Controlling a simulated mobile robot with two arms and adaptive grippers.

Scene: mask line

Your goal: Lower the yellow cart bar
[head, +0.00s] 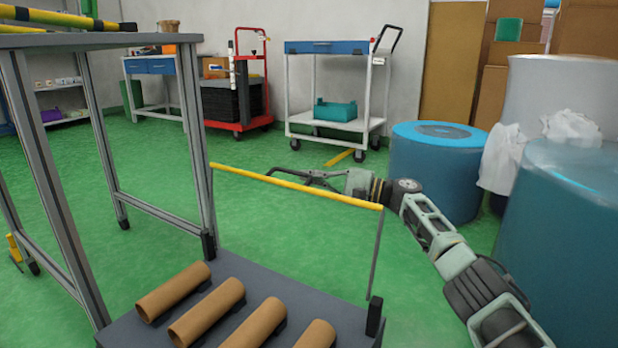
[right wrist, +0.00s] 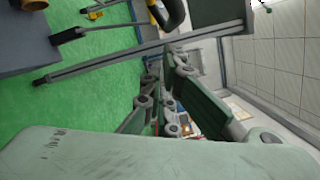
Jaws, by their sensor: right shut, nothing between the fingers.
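The yellow cart bar (head: 295,185) is a thin bar in the middle of the head view, well above the cart's lower grey deck (head: 245,265). My right gripper (head: 285,174) is just behind the bar in the head view. It is shut and empty, and the bar partly covers it. I cannot tell whether it touches the bar. Its finger links (right wrist: 165,100) also show in the right wrist view. My left gripper is not in view.
Brown cardboard rolls (head: 175,290) lie on the deck. Blue drums (head: 435,165) stand at the right, near my right arm. A white cart (head: 345,125) and a red trolley (head: 240,127) stand at the back. The green floor between is mostly clear.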

